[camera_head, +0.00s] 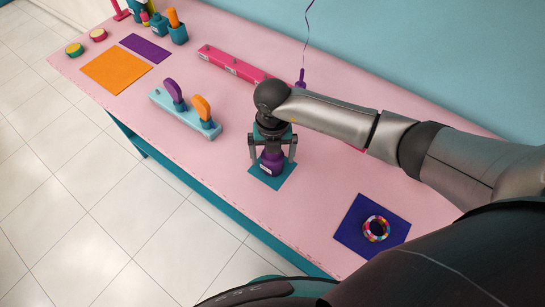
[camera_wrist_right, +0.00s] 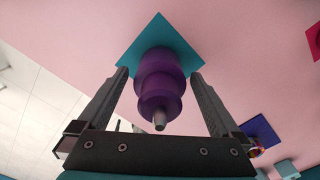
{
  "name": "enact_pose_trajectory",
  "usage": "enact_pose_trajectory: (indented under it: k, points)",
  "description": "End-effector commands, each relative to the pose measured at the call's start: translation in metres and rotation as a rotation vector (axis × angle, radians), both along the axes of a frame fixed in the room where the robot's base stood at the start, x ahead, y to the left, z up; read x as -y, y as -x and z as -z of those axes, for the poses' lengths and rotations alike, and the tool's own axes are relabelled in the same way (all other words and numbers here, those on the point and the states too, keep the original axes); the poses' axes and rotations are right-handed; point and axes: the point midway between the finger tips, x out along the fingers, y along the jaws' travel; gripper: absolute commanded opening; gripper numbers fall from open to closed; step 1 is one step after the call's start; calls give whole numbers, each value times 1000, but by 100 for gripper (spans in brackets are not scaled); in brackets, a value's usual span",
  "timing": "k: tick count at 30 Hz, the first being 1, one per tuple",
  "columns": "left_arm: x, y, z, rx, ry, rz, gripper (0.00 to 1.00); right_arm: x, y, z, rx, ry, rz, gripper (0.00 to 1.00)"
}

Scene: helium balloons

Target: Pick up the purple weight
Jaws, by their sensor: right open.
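The purple weight (camera_head: 271,163) stands upright on a teal square mat (camera_head: 286,179) near the table's front edge. It has a pale label on its side. My right gripper (camera_head: 271,157) is above and around it, with one finger on each side. In the right wrist view the purple weight (camera_wrist_right: 160,85) shows its stepped body and a grey tip, between the open fingers of my right gripper (camera_wrist_right: 161,78). Gaps show between the weight and both fingers there. The top of the weight is hidden by the gripper in the head view. My left gripper is not in view.
A dark blue mat (camera_head: 350,238) with a colourful ring (camera_head: 376,228) lies to the right. A light blue rack (camera_head: 168,104) with purple and orange pieces stands left. A pink bar (camera_head: 228,64) and a purple piece with a string (camera_head: 300,78) are behind.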

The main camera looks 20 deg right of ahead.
Motion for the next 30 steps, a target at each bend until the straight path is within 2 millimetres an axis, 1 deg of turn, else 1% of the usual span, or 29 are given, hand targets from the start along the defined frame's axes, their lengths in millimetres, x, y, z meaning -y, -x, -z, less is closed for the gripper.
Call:
enact_pose_trajectory:
  k: [2,8,30]
  points:
    - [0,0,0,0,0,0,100,-1,0,3,0,-1,-1,100]
    - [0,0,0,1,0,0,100,-1,0,3,0,-1,-2,100]
    - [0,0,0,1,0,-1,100,0,0,3,1,-1,-1,17]
